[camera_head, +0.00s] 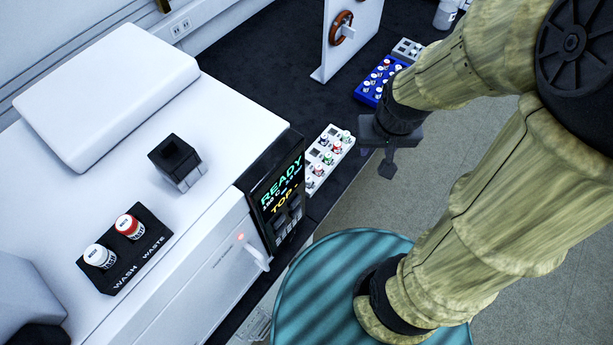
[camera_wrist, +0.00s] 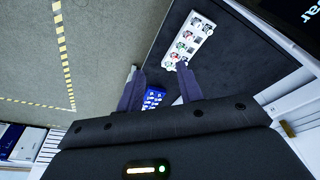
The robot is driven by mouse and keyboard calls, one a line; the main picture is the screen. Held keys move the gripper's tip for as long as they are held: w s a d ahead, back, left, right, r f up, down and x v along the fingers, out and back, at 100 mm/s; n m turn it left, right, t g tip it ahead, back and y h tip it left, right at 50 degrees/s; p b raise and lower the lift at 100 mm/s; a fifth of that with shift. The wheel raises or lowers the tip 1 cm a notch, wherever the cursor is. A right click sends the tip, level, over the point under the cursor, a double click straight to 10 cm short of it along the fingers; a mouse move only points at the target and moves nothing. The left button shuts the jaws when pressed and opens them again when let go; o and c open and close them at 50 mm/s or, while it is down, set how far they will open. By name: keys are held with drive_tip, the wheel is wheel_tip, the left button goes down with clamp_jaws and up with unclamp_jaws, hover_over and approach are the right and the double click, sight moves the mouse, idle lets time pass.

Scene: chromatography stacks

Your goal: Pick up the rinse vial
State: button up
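No label that reads "rinse" can be made out, so I cannot tell which vial is the rinse vial. A white-capped vial (camera_head: 99,256) and a red-capped vial (camera_head: 129,226) stand in a black holder marked WASH and WASTE on the instrument. A white rack (camera_head: 313,183) with several small capped vials sits on the dark bench beside the instrument; it also shows in the wrist view (camera_wrist: 204,22). My gripper (camera_head: 387,170) hangs to the right of this rack. In the wrist view my gripper (camera_wrist: 160,84) has its two fingers apart with nothing held between them.
The white instrument (camera_head: 200,235) with a READY display (camera_head: 279,191) fills the left. A black cup-like block (camera_head: 174,157) stands on it. A blue vial rack (camera_head: 369,91), a grey rack (camera_head: 407,48) and an upright white panel (camera_head: 338,45) stand further back. A teal round stool (camera_head: 315,295) is in front.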

drive_tip(key=shift+o, duration=0.2)
drive_tip(key=shift+s, duration=0.2)
drive_tip(key=shift+o, duration=1.3)
drive_tip(key=n+g+b, duration=0.3)
drive_tip(key=n+b, duration=0.2)
drive_tip(key=b, duration=0.2)
hover_over(308, 176)
wheel_tip(308, 176, down, 18)
drive_tip(key=shift+r, duration=0.2)
wheel_tip(308, 176, down, 12)
drive_tip(key=p, duration=0.2)
drive_tip(key=shift+f+p, duration=0.1)
drive_tip(key=shift+p, duration=0.3)
